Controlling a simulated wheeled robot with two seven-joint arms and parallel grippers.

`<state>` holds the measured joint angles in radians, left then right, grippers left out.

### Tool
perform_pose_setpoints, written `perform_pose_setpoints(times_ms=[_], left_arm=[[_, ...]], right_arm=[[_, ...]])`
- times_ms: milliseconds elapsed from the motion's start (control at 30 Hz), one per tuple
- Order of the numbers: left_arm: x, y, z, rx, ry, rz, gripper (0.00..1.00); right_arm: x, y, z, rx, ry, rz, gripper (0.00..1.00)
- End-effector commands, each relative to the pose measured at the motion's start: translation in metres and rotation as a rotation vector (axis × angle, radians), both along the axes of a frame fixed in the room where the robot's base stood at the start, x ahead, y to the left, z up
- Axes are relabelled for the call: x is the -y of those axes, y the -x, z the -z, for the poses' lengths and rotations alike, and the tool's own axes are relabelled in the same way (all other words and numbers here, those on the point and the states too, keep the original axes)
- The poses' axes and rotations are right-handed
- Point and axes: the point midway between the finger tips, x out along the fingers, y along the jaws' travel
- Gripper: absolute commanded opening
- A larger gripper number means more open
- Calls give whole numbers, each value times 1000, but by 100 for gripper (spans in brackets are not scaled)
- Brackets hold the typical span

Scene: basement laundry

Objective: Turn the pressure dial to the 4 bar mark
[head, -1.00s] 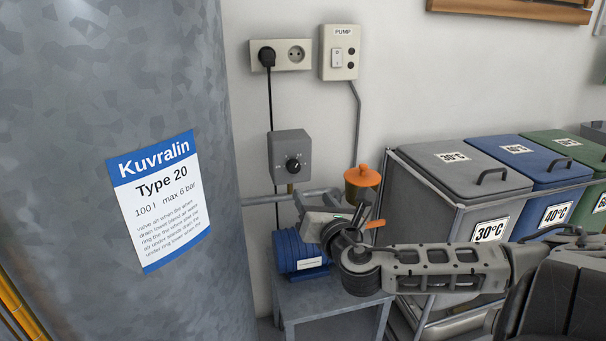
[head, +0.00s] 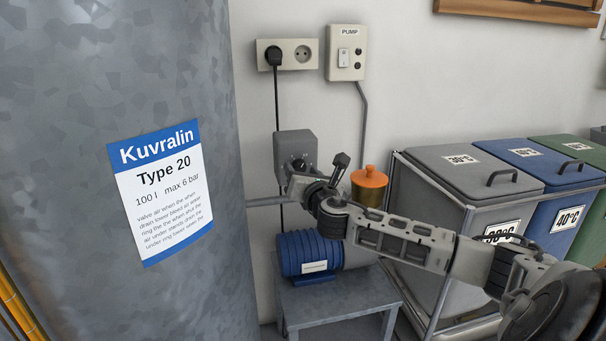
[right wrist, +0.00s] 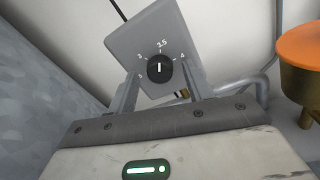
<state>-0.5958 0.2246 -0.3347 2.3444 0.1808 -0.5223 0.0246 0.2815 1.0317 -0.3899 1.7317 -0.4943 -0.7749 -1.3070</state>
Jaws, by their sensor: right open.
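The pressure dial is a black round knob (right wrist: 160,68) with a white pointer line, on a grey box (head: 295,145) on the wall. In the right wrist view the pointer stands upright, towards the 3.5 mark; the 4 mark lies to its right and the 3 to its left. My right gripper (right wrist: 159,76) is open, its two fingers on either side of the knob in that view, with no visible contact. In the head view my right gripper (head: 292,178) is just in front of the box's lower part and partly hides the knob. My left gripper is not in view.
A large grey tank (head: 60,90) with a Kuvralin label stands at left. A brass vessel with an orange cap (head: 369,178) is right of the box. A blue pump (head: 302,252) sits on a grey stand below. Laundry bins (head: 450,166) stand at right.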

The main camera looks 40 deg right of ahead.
Motion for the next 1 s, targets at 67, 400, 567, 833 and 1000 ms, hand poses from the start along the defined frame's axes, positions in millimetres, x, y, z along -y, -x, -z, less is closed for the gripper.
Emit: perform_pose_setpoints(times_ms=[67, 400, 567, 833, 1000], left_arm=[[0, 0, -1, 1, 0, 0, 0], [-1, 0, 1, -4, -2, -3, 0], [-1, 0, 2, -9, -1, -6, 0], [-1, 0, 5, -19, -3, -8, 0], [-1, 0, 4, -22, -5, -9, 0]], right_arm=[[0, 0, 0, 0, 0, 0, 51], [0, 0, 0, 0, 0, 0, 6], [0, 0, 0, 8, -15, 0, 6], [-1, 0, 1, 67, -124, 1, 6], [-1, 0, 1, 136, -248, 0, 6]])
